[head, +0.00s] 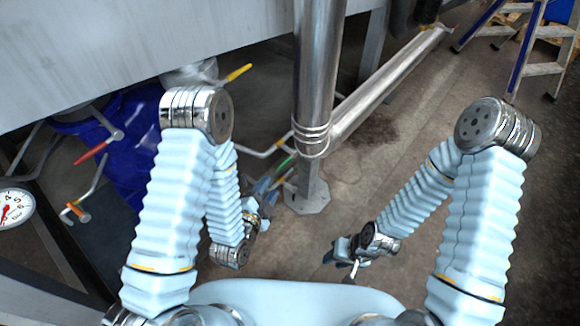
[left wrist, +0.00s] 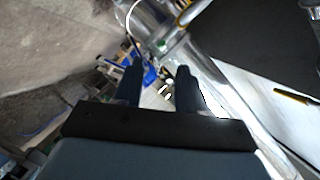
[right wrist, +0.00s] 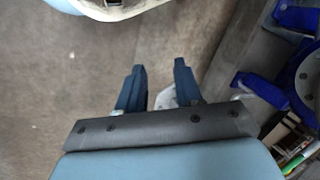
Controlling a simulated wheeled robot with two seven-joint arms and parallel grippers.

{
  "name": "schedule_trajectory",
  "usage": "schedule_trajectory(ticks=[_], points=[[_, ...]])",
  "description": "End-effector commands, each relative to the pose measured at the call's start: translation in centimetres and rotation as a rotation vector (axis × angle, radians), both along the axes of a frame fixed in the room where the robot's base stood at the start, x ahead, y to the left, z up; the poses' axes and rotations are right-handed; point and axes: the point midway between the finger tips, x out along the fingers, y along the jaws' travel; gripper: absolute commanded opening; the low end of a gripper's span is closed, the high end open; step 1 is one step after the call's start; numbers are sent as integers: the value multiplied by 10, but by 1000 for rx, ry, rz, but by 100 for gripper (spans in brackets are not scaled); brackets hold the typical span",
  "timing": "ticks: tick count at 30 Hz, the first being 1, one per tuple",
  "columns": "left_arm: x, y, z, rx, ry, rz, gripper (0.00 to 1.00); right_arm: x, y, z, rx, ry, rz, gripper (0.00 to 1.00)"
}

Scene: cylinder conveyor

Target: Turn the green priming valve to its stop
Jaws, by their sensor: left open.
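The green priming valve handle (head: 285,163) shows as a short green lever on a thin pipe, just left of the thick vertical steel pipe in the head view. A small green part also shows in the left wrist view (left wrist: 174,43), ahead of the fingertips; I cannot tell surely that it is the handle. My left gripper (head: 268,185) is open, close below and left of the handle in the head view, partly behind my arm. Its two dark fingers are apart in the left wrist view (left wrist: 158,75). My right gripper (head: 342,252) hangs low, open and empty over the floor (right wrist: 158,75).
A vertical steel pipe (head: 318,70) stands on a floor plate (head: 307,200), with a branch pipe (head: 390,83) running right. Yellow (head: 239,73), red (head: 92,153) and orange (head: 77,210) handles and a gauge (head: 14,208) are left. A ladder (head: 530,40) stands at upper right. The middle floor is clear.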

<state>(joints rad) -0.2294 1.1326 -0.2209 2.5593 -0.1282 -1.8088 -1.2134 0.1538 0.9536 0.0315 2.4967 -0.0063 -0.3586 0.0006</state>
Motion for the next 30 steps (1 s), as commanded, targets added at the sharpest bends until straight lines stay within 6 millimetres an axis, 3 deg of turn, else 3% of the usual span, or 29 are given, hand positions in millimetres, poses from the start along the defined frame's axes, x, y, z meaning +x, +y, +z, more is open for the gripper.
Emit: schedule_trajectory(ticks=[5, 20, 22, 30], points=[[9, -3, -3, 14, -29, -4, 40, 0, 0, -17, 0, -1, -1, 35], [53, -16, -16, 8, -28, -2, 40, 7, -18, -104, -29, -14, -36, 35], [71, -21, -11, 10, -24, -2, 40, 7, -17, -89, -28, -13, -35, 35], [117, -36, -22, 10, -21, -3, 40, 6, -16, -85, -25, -12, -32, 35]])
